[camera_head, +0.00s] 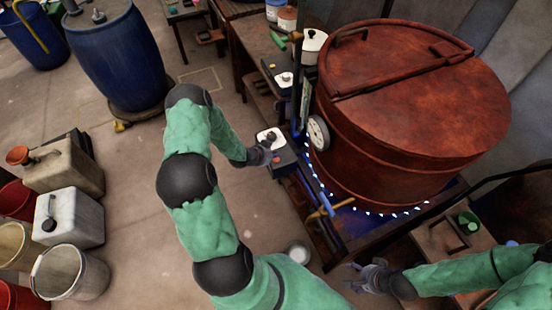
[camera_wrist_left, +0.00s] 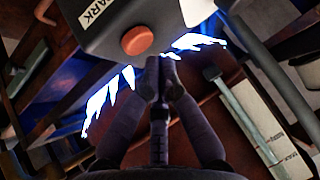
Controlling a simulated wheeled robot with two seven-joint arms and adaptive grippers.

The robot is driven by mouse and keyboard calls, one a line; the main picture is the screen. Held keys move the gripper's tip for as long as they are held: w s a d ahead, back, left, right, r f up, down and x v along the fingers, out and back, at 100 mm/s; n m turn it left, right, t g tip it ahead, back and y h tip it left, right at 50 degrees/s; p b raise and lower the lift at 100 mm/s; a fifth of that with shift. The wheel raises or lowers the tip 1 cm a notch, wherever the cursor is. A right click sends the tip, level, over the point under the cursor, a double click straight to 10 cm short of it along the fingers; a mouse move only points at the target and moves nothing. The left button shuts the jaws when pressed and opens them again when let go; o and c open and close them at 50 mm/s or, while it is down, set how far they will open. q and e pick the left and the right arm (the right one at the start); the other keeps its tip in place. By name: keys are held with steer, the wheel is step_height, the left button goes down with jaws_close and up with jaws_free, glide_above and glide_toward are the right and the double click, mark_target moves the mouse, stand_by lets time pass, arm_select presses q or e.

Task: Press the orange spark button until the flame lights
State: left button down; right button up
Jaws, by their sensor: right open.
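The spark box (camera_head: 284,157) is a dark box with a white top in front of the vat. Its orange spark button (camera_wrist_left: 137,40) shows beside the "SPARK" label in the left wrist view. My left gripper (camera_head: 266,152) is at the box. In the wrist view its fingertips (camera_wrist_left: 161,64) are together and empty, just below and right of the button, apart from it in the picture. Blue-white flames (camera_wrist_left: 110,97) burn under the vat; they show as a ring of bright points (camera_head: 380,213) around its base. My right gripper (camera_head: 368,275) is open and empty at the lower right.
The rust-red lidded vat (camera_head: 410,110) with a round gauge (camera_head: 318,133) stands on a dark frame. A yellow-handled valve (camera_head: 333,207) sits in front of it. Blue drums (camera_head: 115,55), jerrycans and buckets stand at left. The floor between is mostly clear.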

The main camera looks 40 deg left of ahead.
mark_target(274, 160)
arm_select(q)
steer(key=shift+r+p, duration=1.8)
steer(key=shift+r, duration=0.75)
